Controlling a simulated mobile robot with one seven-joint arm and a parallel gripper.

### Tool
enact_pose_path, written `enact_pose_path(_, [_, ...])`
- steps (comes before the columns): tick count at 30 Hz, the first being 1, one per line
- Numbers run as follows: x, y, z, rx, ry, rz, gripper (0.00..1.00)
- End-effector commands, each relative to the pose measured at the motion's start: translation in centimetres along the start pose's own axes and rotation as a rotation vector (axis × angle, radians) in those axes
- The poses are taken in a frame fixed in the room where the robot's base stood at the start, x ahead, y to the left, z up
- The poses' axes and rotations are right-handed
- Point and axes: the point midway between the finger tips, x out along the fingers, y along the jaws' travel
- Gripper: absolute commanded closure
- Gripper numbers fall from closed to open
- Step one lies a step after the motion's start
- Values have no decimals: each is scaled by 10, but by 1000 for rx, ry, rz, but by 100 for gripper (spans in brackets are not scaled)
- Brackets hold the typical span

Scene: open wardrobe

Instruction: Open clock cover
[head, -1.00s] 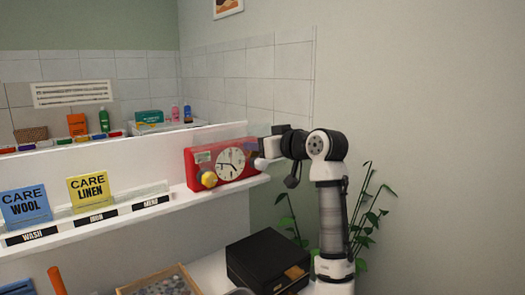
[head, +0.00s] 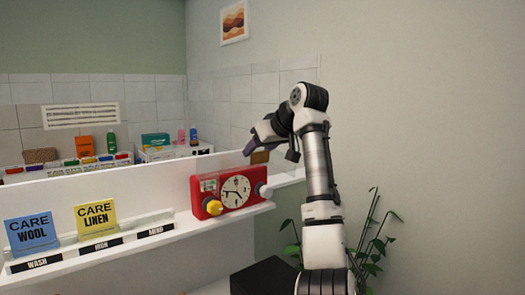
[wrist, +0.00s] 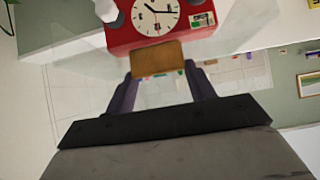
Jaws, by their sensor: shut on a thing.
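A red clock (head: 239,192) with a white dial stands on the white ledge; it also shows upside down at the top of the wrist view (wrist: 157,18). It has a yellow knob (head: 214,208) at its lower left and a white knob (head: 265,190) at its right side. My gripper (head: 262,152) is above the clock's upper right. It is shut on a brown tab (wrist: 157,58), which sits between the fingers. A clear pane (wrist: 243,72), seemingly the clock cover, spreads around the tab in the wrist view. Its edges and hinge are hard to make out.
Blue (head: 32,230) and yellow (head: 96,215) care signs stand to the left on the ledge (head: 150,243). Bottles and boxes stand on a shelf behind the white panel. A dark box (head: 262,277) is below, and a plant (head: 365,240) is at the right.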

Motion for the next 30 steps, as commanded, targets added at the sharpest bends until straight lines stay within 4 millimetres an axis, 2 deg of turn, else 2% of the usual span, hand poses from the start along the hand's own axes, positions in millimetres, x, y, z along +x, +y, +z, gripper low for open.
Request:
enact_pose_path(12, [4, -1, 2, 0, -13, -6, 87])
enact_pose_path(13, [4, -1, 2, 0, -13, -6, 42])
enact_pose_path(17, [3, -1, 2, 0, -10, -5, 25])
enact_pose_path(26, [0, 0, 0, 0, -6, -2, 24])
enact_pose_path(30, [-11, 0, 1, 0, -3, 0, 24])
